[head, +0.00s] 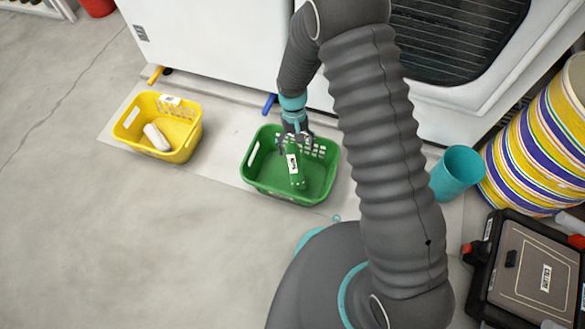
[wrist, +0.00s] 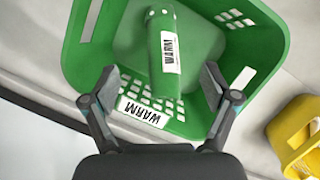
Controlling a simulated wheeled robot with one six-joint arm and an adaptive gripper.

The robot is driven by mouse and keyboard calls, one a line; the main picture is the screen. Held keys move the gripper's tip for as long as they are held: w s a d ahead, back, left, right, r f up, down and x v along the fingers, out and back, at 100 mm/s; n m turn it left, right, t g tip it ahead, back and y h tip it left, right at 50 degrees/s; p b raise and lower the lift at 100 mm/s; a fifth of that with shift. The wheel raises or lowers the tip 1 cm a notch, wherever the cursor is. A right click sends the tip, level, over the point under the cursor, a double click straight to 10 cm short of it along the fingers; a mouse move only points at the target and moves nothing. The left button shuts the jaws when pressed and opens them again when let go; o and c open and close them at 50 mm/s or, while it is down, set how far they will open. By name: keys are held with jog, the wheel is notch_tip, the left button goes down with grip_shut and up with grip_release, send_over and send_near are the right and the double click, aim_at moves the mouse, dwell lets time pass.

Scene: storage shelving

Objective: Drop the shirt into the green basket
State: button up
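The green basket (head: 262,187) stands on the floor in the middle of the head view, and its rim and label also show in the wrist view (wrist: 88,55). A rolled green shirt (head: 297,180) with a white WARM label is inside it, and it shows between and beyond my fingers in the wrist view (wrist: 162,82). My gripper (head: 294,143) points down over the basket. In the wrist view its fingers (wrist: 160,78) are spread wide, with gaps on both sides of the shirt. Whether the shirt rests fully on the basket floor is hard to tell.
A yellow basket (head: 187,150) with a white rolled item (head: 156,138) stands to the left. White appliances (head: 200,40) line the back. A teal cup (head: 458,175), striped stacked buckets (head: 535,150) and a dark case (head: 530,270) stand right. The floor at front left is clear.

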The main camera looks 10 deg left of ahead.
jog(key=v, duration=1.2)
jog(key=shift+f, duration=0.1)
dwell(0.4)
jog(key=s+d+r+m+t+p, duration=0.1)
jog(key=s+d+r+t+p, duration=0.1)
jog(key=s+d+r, duration=0.4)
jog(key=s+d+r+m+t+y+p, duration=0.1)
jog(key=s+d+r, duration=0.5)
jog(key=d+r, duration=0.7)
jog(key=s+d+r+m+t+p, duration=0.3)
jog(key=s+d+r+t, duration=0.2)
jog(key=d+r, duration=0.5)
notch_tip(320, 180, up, 6)
jog(key=shift+s+r+t+p, duration=0.2)
jog(key=shift+s+t+p, duration=0.15)
jog(key=shift+s, duration=0.5)
